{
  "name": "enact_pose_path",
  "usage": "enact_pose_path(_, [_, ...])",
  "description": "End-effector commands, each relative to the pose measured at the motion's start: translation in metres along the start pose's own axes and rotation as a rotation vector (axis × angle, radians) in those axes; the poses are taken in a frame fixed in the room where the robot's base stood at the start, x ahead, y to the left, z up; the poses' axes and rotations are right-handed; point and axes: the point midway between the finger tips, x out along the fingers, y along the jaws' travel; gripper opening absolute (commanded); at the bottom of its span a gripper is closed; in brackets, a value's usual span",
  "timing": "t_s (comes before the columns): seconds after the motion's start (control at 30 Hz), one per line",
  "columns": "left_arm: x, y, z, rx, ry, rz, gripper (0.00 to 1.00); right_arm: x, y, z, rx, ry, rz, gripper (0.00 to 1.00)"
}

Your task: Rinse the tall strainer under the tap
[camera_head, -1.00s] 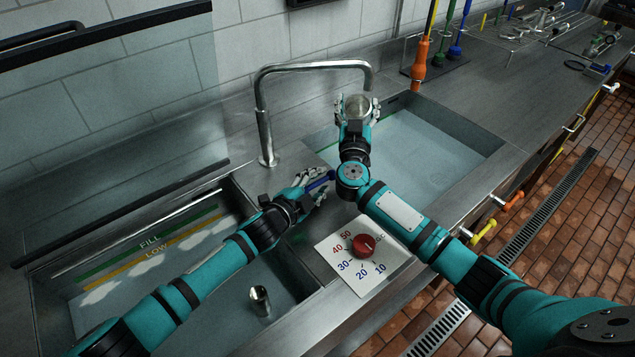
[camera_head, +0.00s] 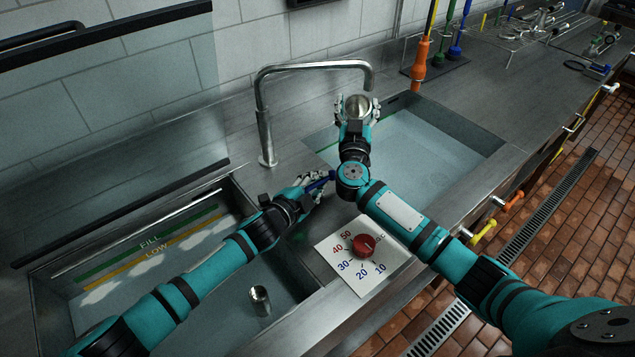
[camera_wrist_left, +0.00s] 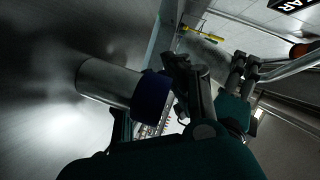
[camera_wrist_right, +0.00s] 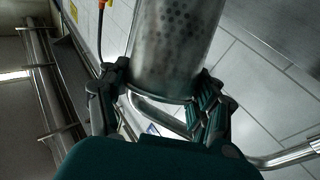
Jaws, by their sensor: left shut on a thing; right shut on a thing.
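The tall strainer (camera_wrist_right: 172,45) is a metal cylinder with rows of small holes, seen in the right wrist view. My right gripper (camera_wrist_right: 155,95) is shut around it. In the head view the strainer's open round mouth (camera_head: 358,104) faces up just below the spout end of the tap (camera_head: 314,66). No water stream is visible. My left gripper (camera_head: 315,188) is shut on a blue handle (camera_head: 322,182) near the tap's base, between the basins. In the left wrist view the blue handle (camera_wrist_left: 152,96) sits at the end of a grey metal cylinder; the contact is partly hidden.
A red dial (camera_head: 363,245) on a numbered plate is at the counter's front. A small metal cup (camera_head: 260,301) stands in the left basin (camera_head: 205,325). The right basin (camera_head: 455,170) holds clear liquid. Colored-handled tools (camera_head: 420,60) stand at the back.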

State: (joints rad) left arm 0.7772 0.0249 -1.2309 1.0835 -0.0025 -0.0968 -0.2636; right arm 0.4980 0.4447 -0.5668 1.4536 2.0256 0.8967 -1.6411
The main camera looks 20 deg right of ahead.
Motion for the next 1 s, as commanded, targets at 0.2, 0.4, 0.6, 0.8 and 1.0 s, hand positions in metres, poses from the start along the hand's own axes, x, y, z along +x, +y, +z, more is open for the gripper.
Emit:
enact_pose_path(0.2, [-0.0014, 0.0019, -0.0034, 0.034, 0.092, 0.058, 0.00, 0.0003, 0.0001, -0.0009, 0.000, 0.002, 0.000, 0.07])
enact_pose_path(0.4, [-0.0041, 0.0053, -0.0070, 0.058, 0.199, 0.123, 0.00, 0.0003, 0.0001, -0.0008, 0.000, 0.002, 0.000, 0.07])
enact_pose_path(0.6, [-0.0060, 0.0081, -0.0088, 0.063, 0.241, 0.152, 0.00, 0.0003, 0.0001, -0.0008, 0.000, 0.002, 0.000, 0.07])
enact_pose_path(0.8, [-0.0061, 0.0084, -0.0089, 0.062, 0.241, 0.152, 0.00, 0.0003, 0.0001, -0.0009, 0.000, 0.002, 0.000, 0.07])
enact_pose_path(1.0, [-0.0061, 0.0082, -0.0089, 0.062, 0.241, 0.151, 0.33, 0.0003, 0.0001, -0.0008, 0.000, 0.002, 0.000, 0.07])
